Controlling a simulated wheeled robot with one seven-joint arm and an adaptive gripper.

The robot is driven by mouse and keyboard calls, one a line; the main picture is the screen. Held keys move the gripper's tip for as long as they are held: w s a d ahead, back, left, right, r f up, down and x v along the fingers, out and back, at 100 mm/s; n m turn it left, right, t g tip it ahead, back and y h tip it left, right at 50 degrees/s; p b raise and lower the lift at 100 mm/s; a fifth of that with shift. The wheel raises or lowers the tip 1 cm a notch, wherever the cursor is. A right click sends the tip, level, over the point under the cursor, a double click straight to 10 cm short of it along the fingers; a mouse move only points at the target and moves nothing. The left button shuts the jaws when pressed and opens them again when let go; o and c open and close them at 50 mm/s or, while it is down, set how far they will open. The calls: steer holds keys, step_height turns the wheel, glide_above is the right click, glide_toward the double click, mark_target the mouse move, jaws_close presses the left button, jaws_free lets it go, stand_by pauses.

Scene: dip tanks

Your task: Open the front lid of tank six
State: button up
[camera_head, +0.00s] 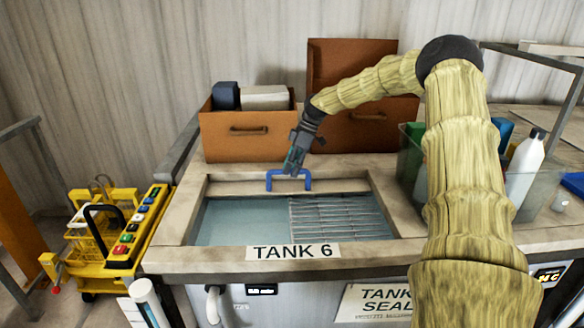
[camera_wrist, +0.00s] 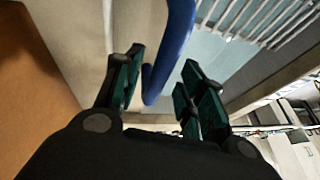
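Tank six (camera_head: 340,255) is the basin with the "TANK 6" label on its front rim. Pale blue water (camera_head: 235,220) shows in its left part and a metal grating (camera_head: 335,218) in its right part. A blue U-shaped handle (camera_head: 288,173) stands at the back edge of the opening. My gripper (camera_head: 293,165) points down at this handle from behind. In the wrist view my gripper (camera_wrist: 162,60) has its dark green fingers apart, with the blue handle (camera_wrist: 176,40) appearing between them. I cannot tell whether they touch it. No separate lid panel is clear to me.
A brown box (camera_head: 248,143) with dark and pale items and a taller brown box (camera_head: 365,132) stand behind the tank. A clear bin with a white bottle (camera_head: 524,165) is at the right. A yellow cart (camera_head: 110,235) is at the left. Space above the water is clear.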

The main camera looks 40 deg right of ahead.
steer(key=v, duration=1.2)
stand_by(0.4)
